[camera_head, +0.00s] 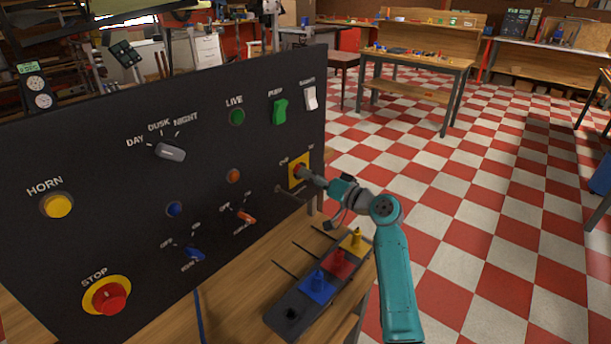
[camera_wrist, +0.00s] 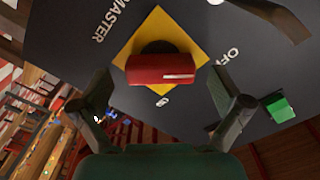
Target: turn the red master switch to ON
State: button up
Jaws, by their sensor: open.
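The red master switch (camera_wrist: 160,68) sits on a yellow diamond plate (camera_wrist: 187,40) on the dark panel, with "MASTER" and "OFF" printed beside it. Its bar handle lies across the wrist view, with a white mark at its right end, on the side of the "OFF" label. The plate also shows in the head view (camera_head: 293,169), where my gripper partly covers the switch. My gripper (camera_wrist: 160,84) is open, one finger on either side of the handle with visible gaps. In the head view my gripper (camera_head: 309,178) is close to the panel; contact is unclear.
A green rocker (camera_head: 280,111) and a white rocker (camera_head: 311,98) are above the switch. An orange lever (camera_head: 246,218) is lower left, and a red stop button (camera_head: 109,298) is far left. A block with coloured knobs (camera_head: 284,319) lies on the bench below.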

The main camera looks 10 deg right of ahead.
jog(key=shift+x, duration=1.1)
jog(key=c, duration=1.1)
